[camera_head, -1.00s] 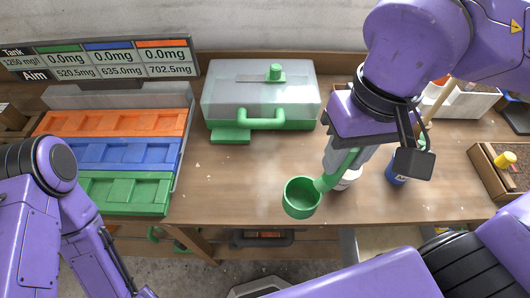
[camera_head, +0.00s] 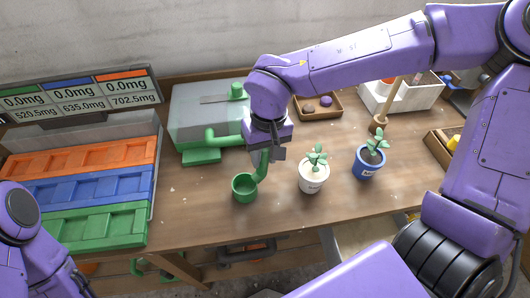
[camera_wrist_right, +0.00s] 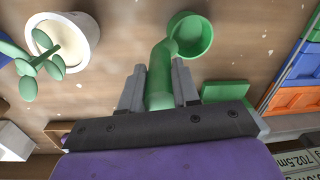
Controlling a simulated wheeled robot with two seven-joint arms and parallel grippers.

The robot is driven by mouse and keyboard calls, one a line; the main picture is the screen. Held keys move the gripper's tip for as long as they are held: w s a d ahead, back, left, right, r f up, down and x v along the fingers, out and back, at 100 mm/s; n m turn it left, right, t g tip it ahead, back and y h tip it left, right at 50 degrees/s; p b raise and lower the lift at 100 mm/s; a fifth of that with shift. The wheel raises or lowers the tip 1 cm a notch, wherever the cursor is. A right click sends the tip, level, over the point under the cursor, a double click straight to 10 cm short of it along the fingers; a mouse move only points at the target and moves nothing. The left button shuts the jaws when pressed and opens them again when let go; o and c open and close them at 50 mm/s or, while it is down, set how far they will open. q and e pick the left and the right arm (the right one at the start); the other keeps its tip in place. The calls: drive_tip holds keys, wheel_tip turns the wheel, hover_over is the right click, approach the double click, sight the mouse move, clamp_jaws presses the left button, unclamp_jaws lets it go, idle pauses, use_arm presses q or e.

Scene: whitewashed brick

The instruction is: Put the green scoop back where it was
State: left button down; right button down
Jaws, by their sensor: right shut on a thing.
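The green scoop (camera_head: 244,187) has a round cup and an upright handle. My right gripper (camera_head: 268,155) is shut on its handle, and the cup hangs low over the table, left of the white pot. Whether the cup touches the table is hard to tell. In the right wrist view the scoop (camera_wrist_right: 192,36) points away between the two fingers of the right gripper (camera_wrist_right: 160,85), which press on the handle. My left arm shows at the lower left; its gripper is out of view.
A clear-lidded box (camera_head: 205,112) with green base and handle stands behind the scoop. A white pot (camera_head: 312,180) and a blue pot (camera_head: 367,165) with plants stand to the right. Orange, blue and green trays (camera_head: 95,228) are at left. Bare wood lies in front.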

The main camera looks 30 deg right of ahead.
drive_tip(key=shift+w, duration=0.1)
drive_tip(key=c, duration=0.8)
unclamp_jaws()
drive_tip(key=shift+f, duration=0.1)
drive_tip(key=r, duration=0.8)
drive_tip(key=d+r, duration=0.1)
drive_tip(key=r, duration=0.3)
drive_tip(key=shift+r, duration=0.15)
